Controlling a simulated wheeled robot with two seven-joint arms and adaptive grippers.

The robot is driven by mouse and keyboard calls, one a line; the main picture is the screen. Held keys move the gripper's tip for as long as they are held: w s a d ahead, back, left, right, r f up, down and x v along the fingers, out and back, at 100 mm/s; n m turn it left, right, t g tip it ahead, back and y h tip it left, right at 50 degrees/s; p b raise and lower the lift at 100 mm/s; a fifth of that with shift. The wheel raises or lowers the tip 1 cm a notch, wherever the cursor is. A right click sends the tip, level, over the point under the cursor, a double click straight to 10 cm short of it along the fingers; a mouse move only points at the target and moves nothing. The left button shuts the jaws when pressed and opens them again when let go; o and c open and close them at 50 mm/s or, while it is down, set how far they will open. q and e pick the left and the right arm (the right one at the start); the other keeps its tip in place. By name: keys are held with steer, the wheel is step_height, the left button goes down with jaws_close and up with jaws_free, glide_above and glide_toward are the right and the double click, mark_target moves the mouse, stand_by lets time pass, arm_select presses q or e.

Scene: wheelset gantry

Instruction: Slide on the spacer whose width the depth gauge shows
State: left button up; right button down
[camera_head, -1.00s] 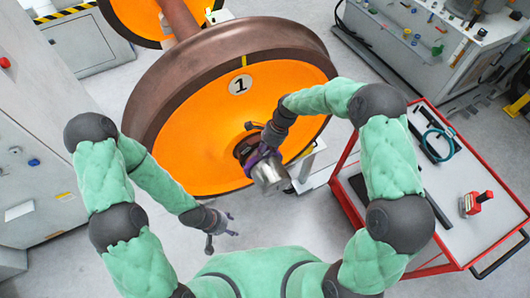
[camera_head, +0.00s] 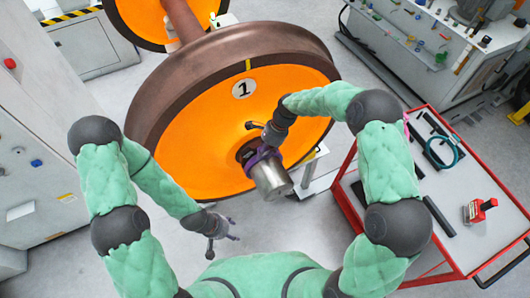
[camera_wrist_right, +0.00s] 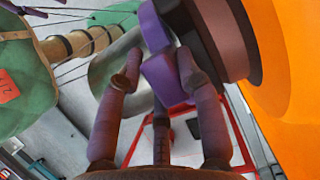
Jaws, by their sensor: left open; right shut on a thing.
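A purple ring (camera_head: 262,157), the spacer, sits around the silvery axle end (camera_head: 275,181) that sticks out of the orange wheel (camera_head: 190,150) marked 1. My right gripper (camera_head: 264,143) is shut on this ring. In the right wrist view the ring (camera_wrist_right: 160,77) lies between the fingertips (camera_wrist_right: 161,65), close to the dark hub (camera_wrist_right: 232,40); I cannot tell whether they touch. The silvery axle end (camera_wrist_right: 108,78) is partly hidden behind a finger. My left gripper (camera_head: 222,239) is open and empty, low and left of the axle. I cannot make out a depth gauge reading.
A red-framed cart (camera_head: 468,250) stands at the right. It carries a teal cable loop (camera_head: 441,153), dark bars and a red-handled device (camera_head: 480,210). Grey cabinets (camera_head: 30,180) stand at the left and a workbench (camera_head: 430,50) at the back right.

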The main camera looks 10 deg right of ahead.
steer(key=shift+w+a, duration=0.1)
steer(key=shift+w, duration=0.2)
steer(key=c, duration=0.8)
jaws_free()
steer(key=shift+o, duration=0.2)
steer(key=v, duration=1.2)
